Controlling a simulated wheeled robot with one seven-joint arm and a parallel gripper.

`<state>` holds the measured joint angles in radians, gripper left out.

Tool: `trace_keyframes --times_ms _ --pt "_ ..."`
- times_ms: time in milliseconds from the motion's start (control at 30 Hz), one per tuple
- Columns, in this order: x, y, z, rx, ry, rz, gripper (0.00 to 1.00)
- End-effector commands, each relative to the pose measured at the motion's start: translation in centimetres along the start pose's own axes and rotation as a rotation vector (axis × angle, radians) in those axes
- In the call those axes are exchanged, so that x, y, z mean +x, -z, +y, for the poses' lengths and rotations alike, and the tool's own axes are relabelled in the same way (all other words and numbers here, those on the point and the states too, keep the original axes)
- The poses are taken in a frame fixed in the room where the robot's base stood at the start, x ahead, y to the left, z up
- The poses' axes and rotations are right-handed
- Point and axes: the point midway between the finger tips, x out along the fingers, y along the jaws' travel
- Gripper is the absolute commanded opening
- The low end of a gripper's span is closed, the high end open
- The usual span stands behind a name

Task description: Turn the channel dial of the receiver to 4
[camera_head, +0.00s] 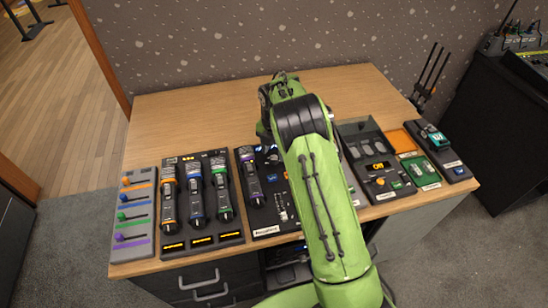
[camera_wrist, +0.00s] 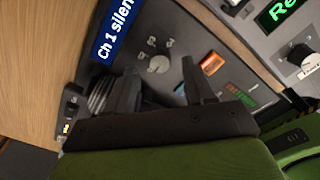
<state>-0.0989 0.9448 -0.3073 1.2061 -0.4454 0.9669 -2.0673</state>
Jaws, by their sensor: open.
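In the wrist view a dark panel carries a small grey round dial (camera_wrist: 158,65) with small marks around its far side. The marks and the dial's pointer are too small to read surely. A blue sign (camera_wrist: 115,36) reading "Ch 1 silen…" is beside it. My gripper (camera_wrist: 160,72) is open, its two dark fingers apart on either side of the dial in the picture. I cannot tell whether either finger touches it. In the head view my arm covers the gripper and the dial.
An orange switch (camera_wrist: 211,62) and a coloured level strip (camera_wrist: 228,78) lie right of the dial.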

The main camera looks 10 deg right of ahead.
Motion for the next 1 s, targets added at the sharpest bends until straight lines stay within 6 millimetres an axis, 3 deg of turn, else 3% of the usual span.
trace_keyframes --times_ms 133,433,767,1000 --pt "2.0 0.0 0.0 0.0 0.0 0.001 0.53" --pt "2.3 0.0 0.0 0.0 0.0 0.0 0.53" --pt "2.2 0.0 0.0 0.0 -0.001 0.0 0.03" --pt "2.2 0.0 0.0 0.014 -0.001 0.0 0.0"
